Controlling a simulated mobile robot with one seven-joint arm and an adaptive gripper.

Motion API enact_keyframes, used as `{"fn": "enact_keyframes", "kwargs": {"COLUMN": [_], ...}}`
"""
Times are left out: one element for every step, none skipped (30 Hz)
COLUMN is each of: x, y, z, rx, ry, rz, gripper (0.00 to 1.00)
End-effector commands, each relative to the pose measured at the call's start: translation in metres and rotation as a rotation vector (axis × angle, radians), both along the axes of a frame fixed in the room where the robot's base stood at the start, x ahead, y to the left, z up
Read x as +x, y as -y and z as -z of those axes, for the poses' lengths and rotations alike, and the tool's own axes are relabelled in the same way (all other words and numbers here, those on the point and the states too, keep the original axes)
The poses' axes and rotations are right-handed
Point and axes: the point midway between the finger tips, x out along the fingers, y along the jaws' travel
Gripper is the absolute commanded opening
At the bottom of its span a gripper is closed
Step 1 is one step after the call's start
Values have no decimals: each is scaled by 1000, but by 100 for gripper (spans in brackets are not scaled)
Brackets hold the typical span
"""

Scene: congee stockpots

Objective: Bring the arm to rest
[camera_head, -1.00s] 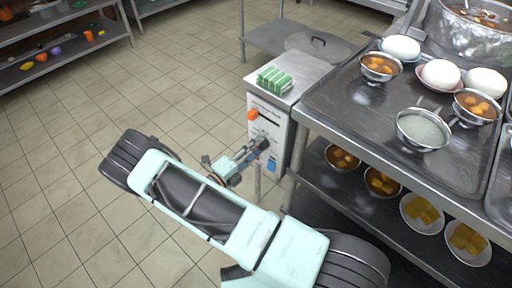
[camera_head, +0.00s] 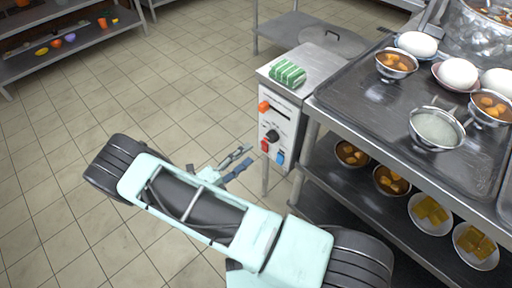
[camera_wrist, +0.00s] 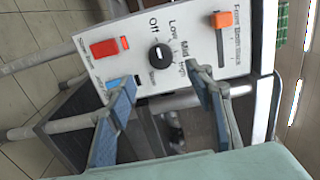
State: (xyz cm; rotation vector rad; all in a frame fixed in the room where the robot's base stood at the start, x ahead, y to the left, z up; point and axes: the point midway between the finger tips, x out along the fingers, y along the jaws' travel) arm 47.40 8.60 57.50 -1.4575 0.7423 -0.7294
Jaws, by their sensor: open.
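My gripper (camera_head: 236,163) is open and empty in the head view, a little left of the control panel (camera_head: 279,131) and apart from it. In the wrist view its two blue-padded fingers (camera_wrist: 166,104) stand wide apart in front of the panel (camera_wrist: 155,68). The panel carries a black knob (camera_wrist: 160,57), an orange slider (camera_wrist: 222,20), a red switch (camera_wrist: 104,48) and a blue switch (camera_wrist: 120,83). The knob's white mark points near the "Off" label. My arm is bent across the lower part of the head view.
A steel table (camera_head: 316,105) with a large tray, bowls and white eggs or buns stands at the right. Its lower shelf (camera_head: 330,180) holds several bowls. A green striped item (camera_head: 287,73) lies on top of the panel unit. The tiled floor (camera_head: 100,110) at left is clear.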

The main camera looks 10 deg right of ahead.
Motion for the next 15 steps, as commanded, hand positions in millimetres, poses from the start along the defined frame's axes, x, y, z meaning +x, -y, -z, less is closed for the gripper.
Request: {"fn": "enact_keyframes", "kwargs": {"x": [-4,-6,-8,-9,-10,-11,-12,-12,-12,-12,-12,-12,-12,-12,-12], "y": [-6,-9,-12,-14,-15,-16,-17,-17,-18,-18,-18,-17,-17,-17,-17], "z": [0,0,0,0,0,0,0,0,0,0,0,0,0,0,0], "rx": [1,1,1,1,1,0,0,0,0,0,0,0,0,0,0], "ry": [1,1,0,0,-1,0,0,0,0,0,0,0,0,0,0], "rz": [-2,-1,0,0,0,0,0,0,0,0,0,0,0,0,0], "gripper": [48,48,48,48,48,48,48,48,48,48,48,48,48,48,48]}}
